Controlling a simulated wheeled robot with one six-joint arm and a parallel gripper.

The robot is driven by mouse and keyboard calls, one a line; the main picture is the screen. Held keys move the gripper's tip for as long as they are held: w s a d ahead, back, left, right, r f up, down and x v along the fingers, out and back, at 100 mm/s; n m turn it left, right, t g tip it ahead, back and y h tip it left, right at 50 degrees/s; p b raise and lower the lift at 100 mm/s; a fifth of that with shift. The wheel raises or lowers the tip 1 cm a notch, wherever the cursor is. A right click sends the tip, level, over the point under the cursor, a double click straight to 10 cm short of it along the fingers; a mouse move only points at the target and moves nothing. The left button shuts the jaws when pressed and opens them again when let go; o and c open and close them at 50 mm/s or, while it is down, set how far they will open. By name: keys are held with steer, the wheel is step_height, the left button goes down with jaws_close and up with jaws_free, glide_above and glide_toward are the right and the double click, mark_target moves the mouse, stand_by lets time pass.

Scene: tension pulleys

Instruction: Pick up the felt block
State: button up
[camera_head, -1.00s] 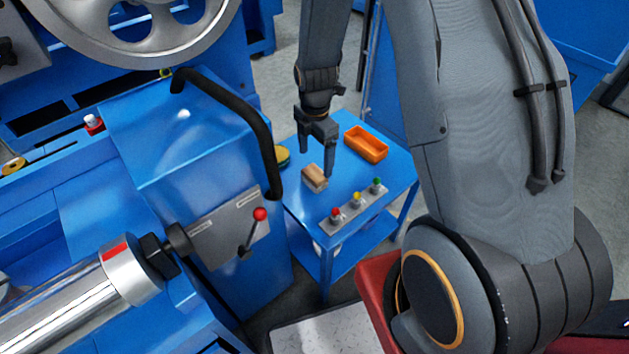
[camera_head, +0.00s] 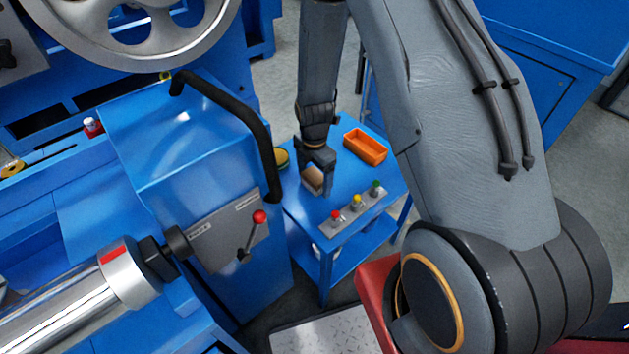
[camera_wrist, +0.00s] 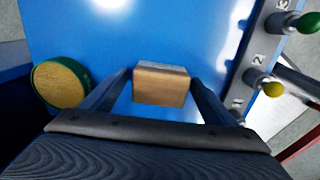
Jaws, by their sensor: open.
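The felt block (camera_head: 312,180) is a small tan block with a grey layer, lying on the blue table. In the wrist view the block (camera_wrist: 161,87) lies between and slightly beyond the two fingers. My gripper (camera_head: 317,186) is low over the table around the block, with its fingers apart. The gripper partly hides the block in the head view.
A strip with red, yellow and green knobs (camera_head: 356,204) lies right of the block. An orange tray (camera_head: 365,147) stands behind. A round yellow-topped tin (camera_wrist: 61,84) sits to the left, near the machine's black handle (camera_head: 262,130). The blue table (camera_head: 345,185) is otherwise mostly clear.

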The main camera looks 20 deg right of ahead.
mark_target(314, 175)
steer(key=c, duration=1.2)
steer(key=shift+r, duration=0.15)
step_height(314, 175, up, 10)
steer(key=shift+f, duration=0.15)
